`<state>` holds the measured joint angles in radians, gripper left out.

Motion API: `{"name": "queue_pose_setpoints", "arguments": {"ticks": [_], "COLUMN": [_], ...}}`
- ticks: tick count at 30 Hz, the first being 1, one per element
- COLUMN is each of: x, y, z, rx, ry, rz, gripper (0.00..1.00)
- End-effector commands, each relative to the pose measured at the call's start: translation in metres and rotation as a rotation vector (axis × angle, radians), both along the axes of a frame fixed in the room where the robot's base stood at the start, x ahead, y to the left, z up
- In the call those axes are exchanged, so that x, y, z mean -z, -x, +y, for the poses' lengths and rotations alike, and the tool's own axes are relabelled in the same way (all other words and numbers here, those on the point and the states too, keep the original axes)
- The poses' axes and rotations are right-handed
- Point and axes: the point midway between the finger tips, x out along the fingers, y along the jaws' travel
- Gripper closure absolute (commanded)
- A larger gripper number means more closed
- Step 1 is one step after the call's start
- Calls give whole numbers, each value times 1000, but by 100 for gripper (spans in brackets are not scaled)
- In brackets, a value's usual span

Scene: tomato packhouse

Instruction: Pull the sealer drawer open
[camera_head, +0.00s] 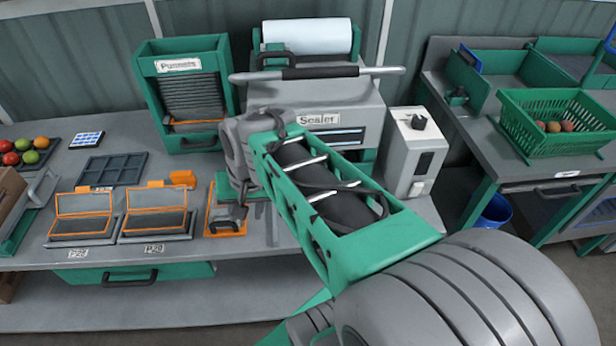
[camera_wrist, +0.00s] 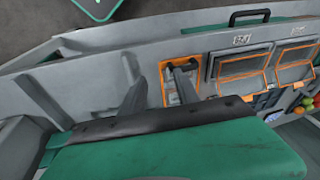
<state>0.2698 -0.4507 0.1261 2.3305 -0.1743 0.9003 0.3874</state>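The sealer (camera_head: 318,100) is a grey machine with a "Sealer" label, standing at the back of the bench. A dark slot with a pale bluish strip shows on its front, right of my arm. My arm crosses in front of its lower front, so a drawer or handle there is hidden. My gripper (camera_head: 250,196) points down over the bench, in front and left of the sealer. In the wrist view my gripper (camera_wrist: 158,88) shows its grey fingers apart with nothing between them. It is not touching the sealer.
An orange-framed holder (camera_head: 212,222) with a dark tool lies close left of my gripper. Two orange-framed trays (camera_head: 83,226) sit further left, above a green bench drawer (camera_head: 165,270). A punnet dispenser (camera_head: 183,50) stands left of the sealer, a white box (camera_head: 402,140) right of it.

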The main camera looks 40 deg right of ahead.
Motion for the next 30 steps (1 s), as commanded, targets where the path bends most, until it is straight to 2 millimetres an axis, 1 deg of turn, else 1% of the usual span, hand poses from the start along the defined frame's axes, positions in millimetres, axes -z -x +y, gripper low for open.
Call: {"name": "queue_pose_setpoints", "arguments": {"ticks": [1, 2, 3, 5, 6, 9, 12, 14, 16, 20, 25, 27, 30], "x": [-7, -8, -9, -9, -8, -4, -1, 1, 6, 24, 54, 63, 71], "y": [-10, -15, -20, -22, -20, -8, 6, 10, 11, 5, -7, -11, -14], "z": [-32, -50, -76, -116, -142, -196, -230, -240, -244, -239, -231, -230, -228], "rx": [203, 332, 503, 751, 906, 1225, 1426, 1490, 1521, 1524, 1522, 1524, 1524], "ry": [-70, -119, -185, -285, -350, -492, -588, -621, -638, -640, -637, -637, -636], "rz": [23, 33, 46, 61, 71, 91, 105, 109, 113, 117, 115, 115, 113], "gripper": [62, 62, 62, 62, 62, 62, 62, 62, 62, 62, 62, 62, 62]}}
